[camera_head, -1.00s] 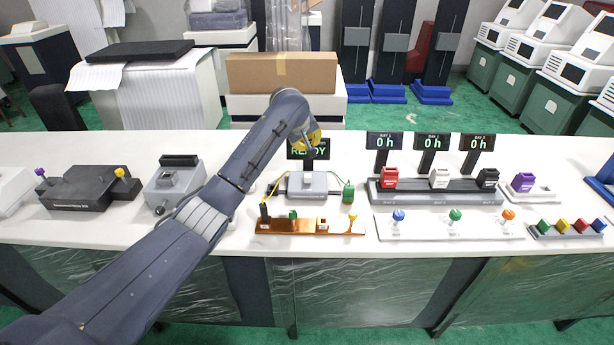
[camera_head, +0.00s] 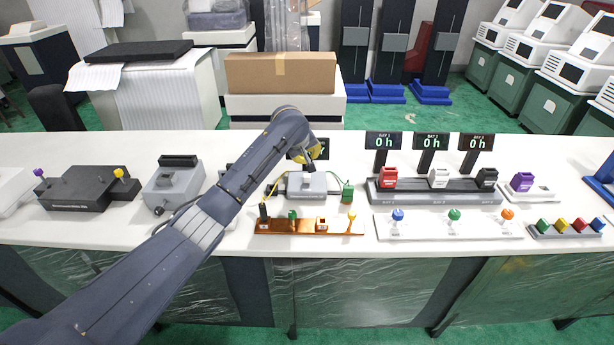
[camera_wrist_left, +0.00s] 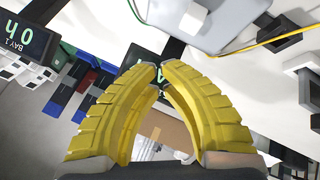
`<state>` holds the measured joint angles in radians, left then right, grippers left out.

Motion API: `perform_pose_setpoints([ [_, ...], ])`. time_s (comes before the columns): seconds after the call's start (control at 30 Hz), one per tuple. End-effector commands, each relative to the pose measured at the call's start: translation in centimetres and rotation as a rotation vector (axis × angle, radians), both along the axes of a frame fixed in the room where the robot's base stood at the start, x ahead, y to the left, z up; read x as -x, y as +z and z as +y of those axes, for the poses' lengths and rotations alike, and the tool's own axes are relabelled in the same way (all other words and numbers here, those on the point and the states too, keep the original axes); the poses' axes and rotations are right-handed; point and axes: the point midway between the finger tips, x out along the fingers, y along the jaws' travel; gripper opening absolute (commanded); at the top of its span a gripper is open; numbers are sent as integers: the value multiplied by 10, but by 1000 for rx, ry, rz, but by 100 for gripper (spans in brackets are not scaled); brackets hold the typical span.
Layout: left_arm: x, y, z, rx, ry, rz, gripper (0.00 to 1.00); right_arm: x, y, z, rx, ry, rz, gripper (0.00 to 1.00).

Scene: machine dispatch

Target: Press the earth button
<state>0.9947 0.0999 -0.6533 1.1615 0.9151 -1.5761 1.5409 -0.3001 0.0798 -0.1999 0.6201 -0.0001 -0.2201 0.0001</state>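My left gripper (camera_head: 310,162) hangs above the back of the grey device (camera_head: 312,188) in the middle of the table. In the left wrist view its yellow fingers (camera_wrist_left: 162,66) have their tips together with nothing visible between them. A copper bar (camera_head: 272,228) lies in front of the grey device. It carries a green knob (camera_head: 292,215), a yellow knob (camera_head: 352,215) and a black piece (camera_head: 263,213). I see no readable label marking which is the earth button. My right gripper is not in view.
A white panel (camera_head: 425,228) with blue, green and orange knobs lies to the right. A dark rack (camera_head: 412,197) holds red, white and black blocks behind it.

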Motion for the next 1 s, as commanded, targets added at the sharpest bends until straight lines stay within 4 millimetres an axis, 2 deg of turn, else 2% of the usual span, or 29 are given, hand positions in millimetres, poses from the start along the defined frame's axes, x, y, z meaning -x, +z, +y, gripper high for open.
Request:
perform_pose_setpoints([
  [0.2,0,-21,0,2,1,1,0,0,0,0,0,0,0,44],
  [0.4,0,-33,-1,2,-1,0,0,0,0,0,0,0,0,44],
  [0.9,0,-37,-1,1,-2,-1,0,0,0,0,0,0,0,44],
  [0.93,0,-37,-1,0,-1,-1,3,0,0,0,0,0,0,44],
  [1.0,0,-37,-1,0,-1,-1,0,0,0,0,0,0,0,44],
])
